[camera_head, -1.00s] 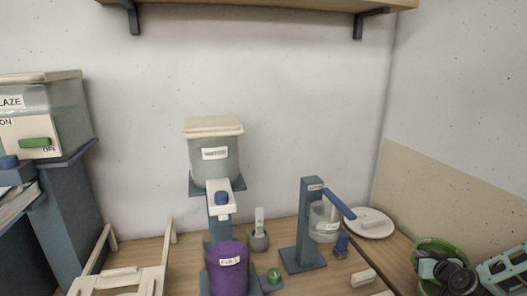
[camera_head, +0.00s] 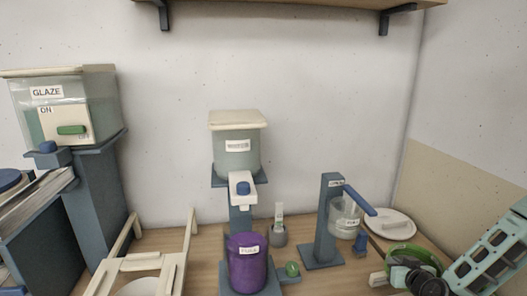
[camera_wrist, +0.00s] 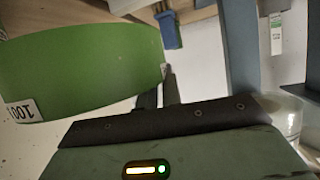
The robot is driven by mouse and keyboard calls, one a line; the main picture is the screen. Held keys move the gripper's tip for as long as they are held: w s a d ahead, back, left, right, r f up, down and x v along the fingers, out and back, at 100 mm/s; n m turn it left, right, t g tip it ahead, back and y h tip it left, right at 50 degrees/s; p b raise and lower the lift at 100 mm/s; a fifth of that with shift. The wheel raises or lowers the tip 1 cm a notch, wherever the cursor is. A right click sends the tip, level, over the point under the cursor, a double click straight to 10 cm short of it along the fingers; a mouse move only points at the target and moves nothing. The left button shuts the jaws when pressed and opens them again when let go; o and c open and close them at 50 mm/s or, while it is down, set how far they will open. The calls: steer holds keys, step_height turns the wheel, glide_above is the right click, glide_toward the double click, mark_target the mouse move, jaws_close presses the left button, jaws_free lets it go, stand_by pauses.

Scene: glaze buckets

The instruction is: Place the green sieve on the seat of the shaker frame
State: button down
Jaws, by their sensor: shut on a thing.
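The green sieve (camera_head: 417,250) is at the right of the head view, partly hidden by my dark gripper (camera_head: 413,277). In the wrist view the sieve (camera_wrist: 85,72) is a broad green band with a "100" label at the left. My gripper (camera_wrist: 161,88) is shut on its rim and holds it. A pale wooden frame (camera_head: 178,262), which looks like the shaker frame, stands at the lower left of the head view. A crossbar and part of a pale round shape show in it. Its lower part is cut off by the picture edge.
A purple bucket (camera_head: 246,264) stands under a dispenser (camera_head: 238,155) in the middle. A blue-grey stand (camera_head: 327,225) holds a clear cup (camera_head: 345,215) between bucket and sieve. A white plate (camera_head: 390,226) lies behind the sieve. A glaze tank (camera_head: 70,105) stands at far left.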

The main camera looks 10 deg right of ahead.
steer(key=s+a+n+y, duration=0.1)
steer(key=a, duration=1.1)
steer(key=shift+s+r+n+b, duration=0.2)
steer(key=shift+n+b, duration=0.1)
steer(key=shift+b, duration=0.15)
